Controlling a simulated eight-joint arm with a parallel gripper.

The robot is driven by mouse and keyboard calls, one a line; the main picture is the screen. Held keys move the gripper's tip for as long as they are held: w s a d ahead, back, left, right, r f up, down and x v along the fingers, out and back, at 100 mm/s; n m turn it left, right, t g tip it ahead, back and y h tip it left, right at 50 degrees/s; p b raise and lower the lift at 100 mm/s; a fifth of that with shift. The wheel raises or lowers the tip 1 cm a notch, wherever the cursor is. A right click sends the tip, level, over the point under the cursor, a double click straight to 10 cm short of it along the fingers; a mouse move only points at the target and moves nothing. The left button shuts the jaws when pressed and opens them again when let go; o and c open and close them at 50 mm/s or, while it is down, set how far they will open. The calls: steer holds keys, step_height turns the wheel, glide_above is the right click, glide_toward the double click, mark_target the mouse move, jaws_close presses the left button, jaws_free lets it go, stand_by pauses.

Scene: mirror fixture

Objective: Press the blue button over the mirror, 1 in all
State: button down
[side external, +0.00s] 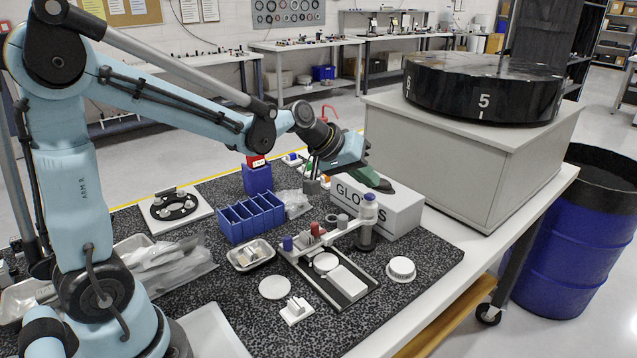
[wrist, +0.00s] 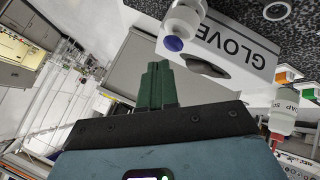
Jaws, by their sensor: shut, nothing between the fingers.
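The mirror fixture (side external: 345,302) is a dark plate on the speckled mat, with a round pale disc (side external: 325,262) that looks like the mirror. A light bar above it carries a blue button (side external: 287,243) at the left end, a red one (side external: 315,228) and a grey one (side external: 342,220). I cannot make out the blue button in the wrist view.
The gloves box (side external: 395,212) is just behind. Blue bins (side external: 252,218) and a small tray (side external: 251,256) lie left.

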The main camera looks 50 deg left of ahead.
steer(key=shift+f, duration=0.2)
stand_by(0.7)
steer(key=shift+f, duration=0.25)
steer(key=shift+f, duration=0.55)
stand_by(0.8)
steer(key=shift+r, duration=1)
steer(key=shift+r, duration=0.1)
steer(key=shift+r, duration=2.4)
